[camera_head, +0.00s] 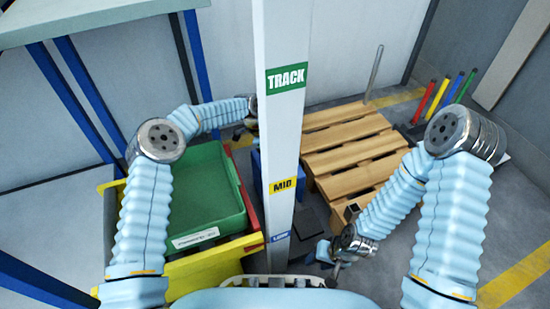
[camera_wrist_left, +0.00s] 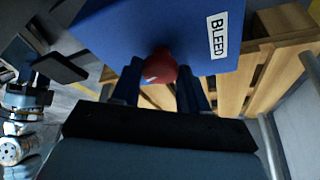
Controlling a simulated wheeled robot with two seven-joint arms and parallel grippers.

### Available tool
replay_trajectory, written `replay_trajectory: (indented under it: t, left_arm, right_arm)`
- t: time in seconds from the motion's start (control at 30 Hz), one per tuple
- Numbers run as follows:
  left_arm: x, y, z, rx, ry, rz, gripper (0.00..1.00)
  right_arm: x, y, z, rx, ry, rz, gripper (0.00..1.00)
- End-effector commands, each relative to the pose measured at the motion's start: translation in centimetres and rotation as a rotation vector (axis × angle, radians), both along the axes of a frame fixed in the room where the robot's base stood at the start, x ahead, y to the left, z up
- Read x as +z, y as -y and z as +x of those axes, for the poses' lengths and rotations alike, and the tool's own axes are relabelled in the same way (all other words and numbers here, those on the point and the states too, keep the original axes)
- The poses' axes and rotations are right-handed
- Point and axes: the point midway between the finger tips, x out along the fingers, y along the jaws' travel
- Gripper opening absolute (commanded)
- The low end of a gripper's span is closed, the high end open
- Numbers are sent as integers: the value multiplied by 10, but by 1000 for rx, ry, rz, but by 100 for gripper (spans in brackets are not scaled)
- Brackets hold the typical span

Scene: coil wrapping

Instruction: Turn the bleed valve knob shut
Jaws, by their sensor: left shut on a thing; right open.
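The red bleed valve knob (camera_wrist_left: 160,66) sticks out from a blue box (camera_wrist_left: 150,25) with a white BLEED label (camera_wrist_left: 219,35) in the left wrist view. It has a small white mark. My left gripper (camera_wrist_left: 158,82) has a finger on each side of the knob and is shut on it. My right gripper (camera_head: 331,262) is open and empty, low near the floor, right of the column.
A white column (camera_head: 278,120) with TRACK, MID and LOW labels stands between my arms. A wooden pallet (camera_head: 345,145) lies behind it on the right. A green bin (camera_head: 205,235) and a yellow bin (camera_head: 205,275) are on the left. Several coloured rods (camera_head: 436,98) stand at the far right.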

Motion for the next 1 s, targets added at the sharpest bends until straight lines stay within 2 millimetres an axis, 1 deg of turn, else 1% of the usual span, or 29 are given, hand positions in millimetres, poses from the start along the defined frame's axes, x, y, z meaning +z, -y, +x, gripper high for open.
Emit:
replay_trajectory:
  t: [0.03,0.1,0.4,0.97,1.0]
  left_arm:
    - [-3,1,1,-32,2,1,14]
    - [-2,1,1,-75,2,0,14]
    - [-1,1,2,-198,3,1,14]
    - [0,0,2,-228,2,2,14]
    - [0,0,2,-228,2,2,47]
  right_arm:
    - [-6,0,0,0,1,0,43]
    - [-9,0,0,-1,2,0,43]
    - [-16,0,1,-2,3,-1,43]
    - [-17,0,1,-3,4,-1,43]
    - [-17,0,1,-3,4,-1,43]
